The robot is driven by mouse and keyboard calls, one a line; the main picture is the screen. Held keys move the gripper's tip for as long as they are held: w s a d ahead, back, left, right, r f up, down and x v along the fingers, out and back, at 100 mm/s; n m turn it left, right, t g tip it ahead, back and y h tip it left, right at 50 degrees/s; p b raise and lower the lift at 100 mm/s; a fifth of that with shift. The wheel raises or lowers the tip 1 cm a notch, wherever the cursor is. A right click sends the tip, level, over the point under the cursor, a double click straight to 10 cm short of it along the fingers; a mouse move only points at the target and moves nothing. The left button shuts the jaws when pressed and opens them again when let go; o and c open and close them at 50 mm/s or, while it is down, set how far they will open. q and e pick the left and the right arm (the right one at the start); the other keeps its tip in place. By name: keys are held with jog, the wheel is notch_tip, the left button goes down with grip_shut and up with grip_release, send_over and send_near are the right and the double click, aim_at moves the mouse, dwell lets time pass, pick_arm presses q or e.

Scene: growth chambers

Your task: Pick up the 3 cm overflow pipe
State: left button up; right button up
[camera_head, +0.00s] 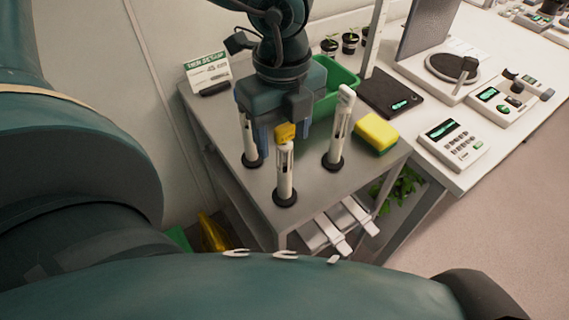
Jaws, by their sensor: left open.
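Three white upright pipes on round black bases stand on the grey cart top (240,190). One is at the left (249,145), one at the front (284,176) and one at the right, the tallest-looking (339,128). I cannot read which is the 3 cm overflow pipe. My left gripper (284,138) is open and points down among the pipes, behind the front one and between the left and right ones. A small yellow piece shows between its fingers, above the front pipe's top. The gripper partly hides the left pipe. I cannot tell whether it touches any pipe. My right gripper is not in view.
A green bin (338,86) stands behind the gripper. A yellow-green sponge (376,133) lies at the cart's right side, and a sign (208,73) stands at its back left. A black scale (391,93) and a keypad device (453,143) are at the right. Large parts of my arm fill the foreground.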

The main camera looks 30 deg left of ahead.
pick_arm(q)
jog(key=shift+c, duration=0.6)
grip_shut()
jog(key=shift+r, duration=0.15)
